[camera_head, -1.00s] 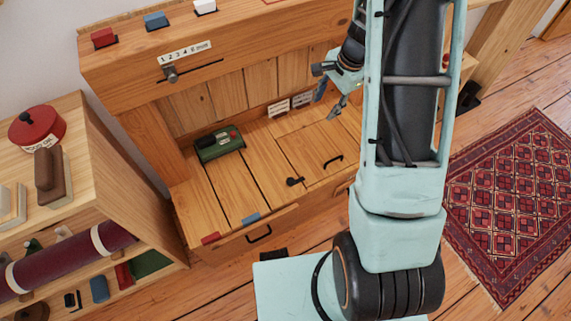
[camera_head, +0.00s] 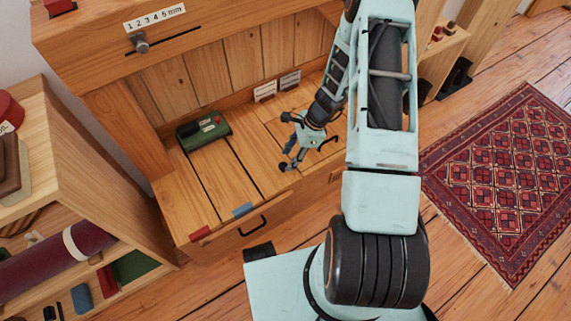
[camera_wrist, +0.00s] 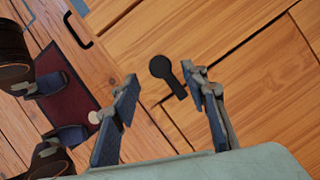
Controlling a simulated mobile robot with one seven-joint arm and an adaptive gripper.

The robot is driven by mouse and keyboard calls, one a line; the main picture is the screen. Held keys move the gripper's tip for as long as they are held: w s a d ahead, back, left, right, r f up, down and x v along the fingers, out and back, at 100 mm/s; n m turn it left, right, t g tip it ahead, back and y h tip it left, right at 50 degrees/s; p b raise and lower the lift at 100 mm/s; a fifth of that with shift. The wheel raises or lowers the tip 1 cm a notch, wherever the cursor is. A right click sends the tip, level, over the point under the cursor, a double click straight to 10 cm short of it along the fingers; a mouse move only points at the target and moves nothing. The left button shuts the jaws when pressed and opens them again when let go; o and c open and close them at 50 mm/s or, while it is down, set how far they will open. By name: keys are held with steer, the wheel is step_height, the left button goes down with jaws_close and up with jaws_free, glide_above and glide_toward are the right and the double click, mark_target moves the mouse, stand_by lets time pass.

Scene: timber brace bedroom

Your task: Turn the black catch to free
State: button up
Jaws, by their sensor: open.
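The black catch (camera_head: 285,168) is a small round knob with a short lever, on the wooden bench top near its front edge. In the wrist view the catch (camera_wrist: 160,67) lies ahead of and between my fingers, its lever pointing down and right towards the right finger. My gripper (camera_head: 303,152) is open and empty, close above the catch. In the wrist view my gripper (camera_wrist: 166,88) has its blue-padded fingers spread to either side of the lever. I cannot tell whether the right finger touches the lever.
A green box (camera_head: 204,131) stands at the back left of the bench. Red (camera_head: 200,233) and blue (camera_head: 242,210) blocks lie along the front edge, above a black drawer handle (camera_head: 253,227). White labels (camera_head: 265,91) stand at the back. An open shelf (camera_head: 60,170) flanks the left.

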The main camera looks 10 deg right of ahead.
mark_target(284, 165)
steer(key=shift+b+x, duration=0.35)
steer(key=shift+x, duration=1.5)
jaws_close()
